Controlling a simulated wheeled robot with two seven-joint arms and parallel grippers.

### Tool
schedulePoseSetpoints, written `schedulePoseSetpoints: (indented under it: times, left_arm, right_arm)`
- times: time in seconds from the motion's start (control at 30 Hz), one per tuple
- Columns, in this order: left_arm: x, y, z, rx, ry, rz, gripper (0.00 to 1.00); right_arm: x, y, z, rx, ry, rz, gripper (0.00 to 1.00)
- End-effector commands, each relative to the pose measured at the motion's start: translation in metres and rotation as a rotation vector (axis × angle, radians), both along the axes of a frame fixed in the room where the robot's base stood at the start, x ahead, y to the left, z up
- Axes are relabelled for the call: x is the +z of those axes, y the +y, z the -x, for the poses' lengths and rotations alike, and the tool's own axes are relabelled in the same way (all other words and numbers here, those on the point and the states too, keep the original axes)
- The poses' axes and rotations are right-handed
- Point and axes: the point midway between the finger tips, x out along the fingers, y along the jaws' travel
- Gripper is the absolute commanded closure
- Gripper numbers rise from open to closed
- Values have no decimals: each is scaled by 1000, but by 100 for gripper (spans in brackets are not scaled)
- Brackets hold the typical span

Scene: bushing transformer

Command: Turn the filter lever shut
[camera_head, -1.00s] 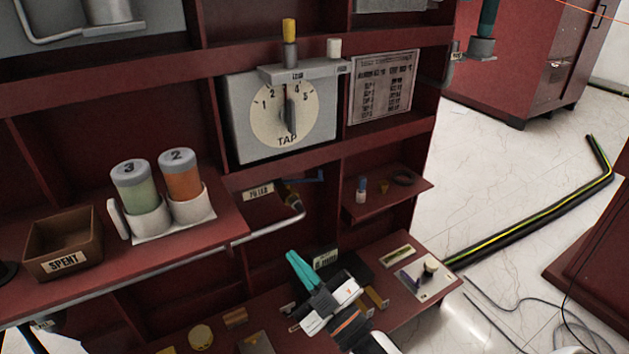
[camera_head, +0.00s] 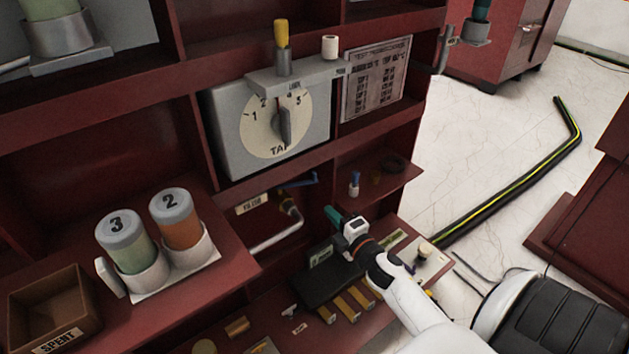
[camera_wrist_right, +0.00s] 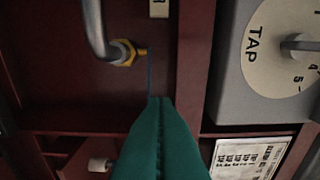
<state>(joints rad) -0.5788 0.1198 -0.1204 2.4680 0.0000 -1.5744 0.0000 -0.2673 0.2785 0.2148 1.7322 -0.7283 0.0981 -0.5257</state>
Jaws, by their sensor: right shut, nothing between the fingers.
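The filter lever (camera_head: 301,182) is a blue bar on the brass valve (camera_head: 290,205) of a grey pipe, inside the cabinet bay below the tap dial. It lies roughly level, pointing right, in the head view. In the right wrist view the lever (camera_wrist_right: 150,74) shows as a thin dark blue strip beside the yellow valve fitting (camera_wrist_right: 127,52). My right gripper (camera_head: 331,213) has teal fingers that are shut and empty, below and right of the lever. In the wrist view its fingertips (camera_wrist_right: 160,101) appear at the lever's end; I cannot tell whether they touch. My left gripper is out of view.
The tap dial box (camera_head: 220,120) juts out above. A small shelf (camera_head: 385,185) with a blue-topped bottle and a dark ring is at the right. Canisters (camera_head: 128,245) and the SPENT bin (camera_head: 50,310) stand at left. Fuse-like parts (camera_head: 352,303) lie on the lower shelf.

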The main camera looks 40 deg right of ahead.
Motion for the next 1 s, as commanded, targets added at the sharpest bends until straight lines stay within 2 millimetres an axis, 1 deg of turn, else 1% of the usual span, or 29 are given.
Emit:
schedulePoseSetpoints:
  times: [0.03, 0.2, 0.4, 0.5, 0.63, 0.77, 1.0]
  left_arm:
    - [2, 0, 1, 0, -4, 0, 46]
    - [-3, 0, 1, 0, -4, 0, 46]
    - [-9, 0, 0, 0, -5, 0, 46]
    - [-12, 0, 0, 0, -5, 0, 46]
    - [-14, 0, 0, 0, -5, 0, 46]
    - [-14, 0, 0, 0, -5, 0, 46]
    - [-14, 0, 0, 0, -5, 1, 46]
  right_arm:
    - [1, -1, -11, 0, -4, 3, 100]
    - [0, -4, -48, 0, -4, 0, 100]
    - [0, -8, -87, 0, -3, 1, 100]
    - [0, -22, -96, -1, -1, 1, 100]
    - [0, -32, -104, 0, -1, 1, 100]
    - [0, -35, -108, 1, -1, -2, 100]
    - [1, -36, -108, 1, -1, -3, 100]
